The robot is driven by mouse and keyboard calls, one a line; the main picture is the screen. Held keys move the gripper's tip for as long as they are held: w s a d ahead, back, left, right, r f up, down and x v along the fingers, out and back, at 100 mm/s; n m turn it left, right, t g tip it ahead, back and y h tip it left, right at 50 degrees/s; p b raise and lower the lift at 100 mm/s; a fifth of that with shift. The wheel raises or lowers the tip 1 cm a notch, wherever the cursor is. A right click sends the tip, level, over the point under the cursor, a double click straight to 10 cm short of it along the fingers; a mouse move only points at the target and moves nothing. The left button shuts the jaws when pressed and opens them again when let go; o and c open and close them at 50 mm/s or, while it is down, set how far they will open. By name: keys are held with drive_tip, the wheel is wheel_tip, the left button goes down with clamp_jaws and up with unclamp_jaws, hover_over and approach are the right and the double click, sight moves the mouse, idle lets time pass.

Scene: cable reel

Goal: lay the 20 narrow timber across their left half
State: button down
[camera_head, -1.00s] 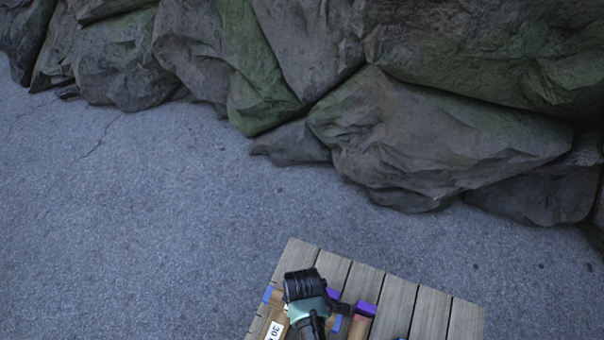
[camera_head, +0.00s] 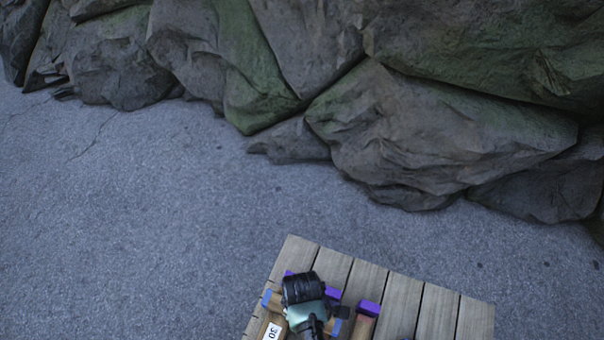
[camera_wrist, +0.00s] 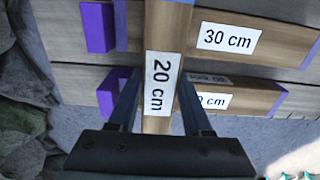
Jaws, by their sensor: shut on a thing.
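In the wrist view my gripper (camera_wrist: 160,115) is shut on the narrow timber labelled 20 cm (camera_wrist: 158,80). That timber runs up the picture, across two timbers lying side by side. One is the upper timber labelled 30 cm (camera_wrist: 250,42); the other is the lower timber (camera_wrist: 250,97), its label partly covered. The held timber crosses them left of their labels; I cannot tell whether it rests on them. Both have purple blocks at their left ends. In the head view my gripper (camera_head: 305,315) is over the platform, mostly hidden by its own wrist.
The slatted wooden platform (camera_head: 435,310) has bare boards at its right. Another timber with a purple end (camera_head: 369,308) lies right of my gripper. Grey pavement (camera_head: 150,220) surrounds the platform, and large rocks (camera_head: 430,130) stand behind it.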

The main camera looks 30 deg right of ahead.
drive_tip(key=shift+f, duration=0.35)
idle(0.4)
drive_tip(key=shift+c, duration=1.2)
unclamp_jaws()
wheel_tip(320, 180, up, 13)
drive_tip(key=p, duration=0.1)
